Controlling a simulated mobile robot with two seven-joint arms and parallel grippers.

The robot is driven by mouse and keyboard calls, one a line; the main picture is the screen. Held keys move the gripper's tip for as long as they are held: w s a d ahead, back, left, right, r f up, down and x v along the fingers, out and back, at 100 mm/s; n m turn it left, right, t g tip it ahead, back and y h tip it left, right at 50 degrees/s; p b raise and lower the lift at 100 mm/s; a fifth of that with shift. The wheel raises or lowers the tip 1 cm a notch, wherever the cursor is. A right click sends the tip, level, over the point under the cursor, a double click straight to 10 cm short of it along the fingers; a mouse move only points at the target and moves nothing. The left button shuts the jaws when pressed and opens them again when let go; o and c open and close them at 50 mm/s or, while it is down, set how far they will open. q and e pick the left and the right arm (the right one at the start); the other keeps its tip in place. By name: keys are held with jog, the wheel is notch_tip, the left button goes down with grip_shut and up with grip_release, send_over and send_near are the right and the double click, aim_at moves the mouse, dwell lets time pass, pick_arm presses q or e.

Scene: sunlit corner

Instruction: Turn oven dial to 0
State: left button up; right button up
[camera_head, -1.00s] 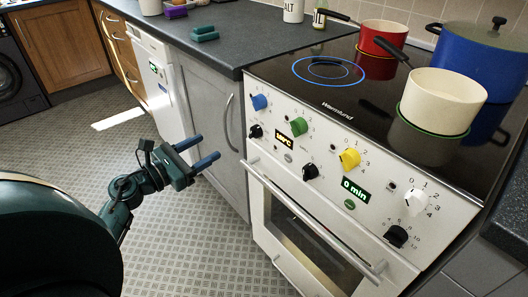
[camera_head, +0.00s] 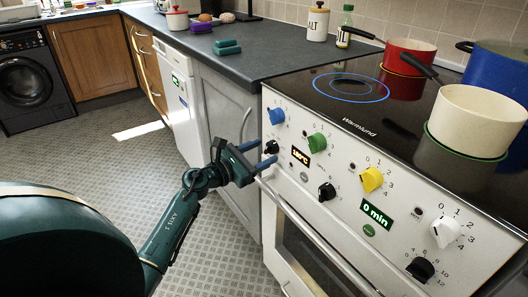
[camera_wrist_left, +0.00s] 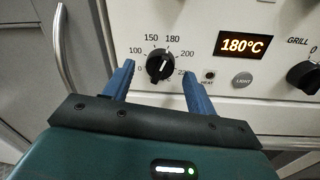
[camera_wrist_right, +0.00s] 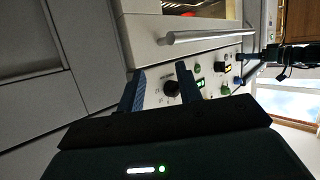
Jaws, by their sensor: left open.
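The oven dial (camera_wrist_left: 160,64) is a black knob on the white panel, with numbers from 0 through 100, 150, 180 and 200 around it. Its white line points up near 180. The temperature display (camera_wrist_left: 244,45) beside it reads 180°C. My left gripper (camera_wrist_left: 157,76) is open, one finger on each side of the dial in the picture; I cannot tell whether they touch it. In the head view the dial (camera_head: 271,147) shows just beyond the left fingertips (camera_head: 268,151). My right gripper (camera_wrist_right: 161,80) is open and empty, facing the panel, with another black knob (camera_wrist_right: 171,88) seen between its fingers.
The oven handle (camera_head: 312,232) runs below the panel. Blue (camera_head: 276,116), green (camera_head: 317,142), yellow (camera_head: 371,179) and white (camera_head: 445,231) knobs sit nearby. A cream pot (camera_head: 474,120), red pot (camera_head: 410,57) and blue pot (camera_head: 496,68) stand on the hob. Floor left of the oven is clear.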

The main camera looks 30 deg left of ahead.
pick_arm(q)
jog(key=shift+w+d, duration=0.25)
jog(key=shift+w, duration=0.4)
jog(key=shift+c, duration=0.5)
jog(key=c, duration=0.9)
